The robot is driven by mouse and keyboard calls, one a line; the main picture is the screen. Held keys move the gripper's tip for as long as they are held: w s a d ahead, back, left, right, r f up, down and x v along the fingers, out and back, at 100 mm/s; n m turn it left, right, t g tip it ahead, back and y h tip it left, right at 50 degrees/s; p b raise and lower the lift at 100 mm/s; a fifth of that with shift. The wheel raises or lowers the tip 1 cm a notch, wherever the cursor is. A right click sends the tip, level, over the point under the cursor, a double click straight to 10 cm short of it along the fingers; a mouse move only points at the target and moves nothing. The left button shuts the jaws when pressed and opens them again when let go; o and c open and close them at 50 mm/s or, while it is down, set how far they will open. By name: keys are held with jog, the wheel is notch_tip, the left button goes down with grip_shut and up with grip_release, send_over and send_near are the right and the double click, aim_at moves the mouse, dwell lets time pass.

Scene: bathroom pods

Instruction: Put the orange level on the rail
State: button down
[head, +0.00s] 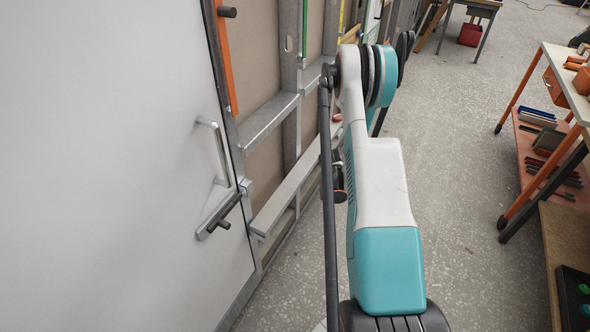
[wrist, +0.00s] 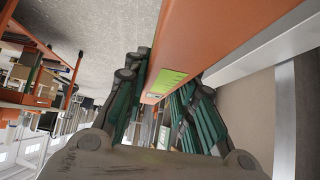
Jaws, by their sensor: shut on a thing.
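The orange level (wrist: 205,35) runs through the wrist view from the top towards the middle, with a yellow-green label (wrist: 167,80) on its side. My gripper (wrist: 164,75) is shut on it, one green-sided finger on each side. A pale grey rail (wrist: 265,48) runs close beside the level in the wrist view; I cannot tell whether they touch. In the head view a grey rail (head: 285,197) crosses the wall frame low down, left of my arm. My arm hides my gripper and most of the held level there.
A white door panel (head: 110,170) with a handle (head: 217,150) fills the left. An upright orange strip (head: 226,60) stands beside its edge. A higher grey ledge (head: 268,120) crosses the frame. A workbench (head: 565,75) stands right; the speckled floor between is clear.

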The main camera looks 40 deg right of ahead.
jog(key=shift+s+a+f, duration=0.1)
jog(key=shift+a, duration=0.2)
jog(key=w+a+b, duration=0.1)
jog(key=w+a, duration=0.1)
jog(key=w, duration=0.4)
jog(key=w+a+f, duration=0.1)
jog(key=w+a, duration=0.2)
jog(key=w, duration=0.3)
jog(key=w+a+b, duration=0.1)
jog(key=w+a, duration=0.1)
jog(key=w, duration=0.4)
jog(key=shift+a+f+b, duration=0.15)
jog(key=shift+f+b, duration=0.1)
jog(key=shift+b, duration=0.1)
jog(key=b, duration=0.3)
send_near(303, 166)
jog(key=shift+x, duration=2.25)
jog(key=shift+r, duration=0.1)
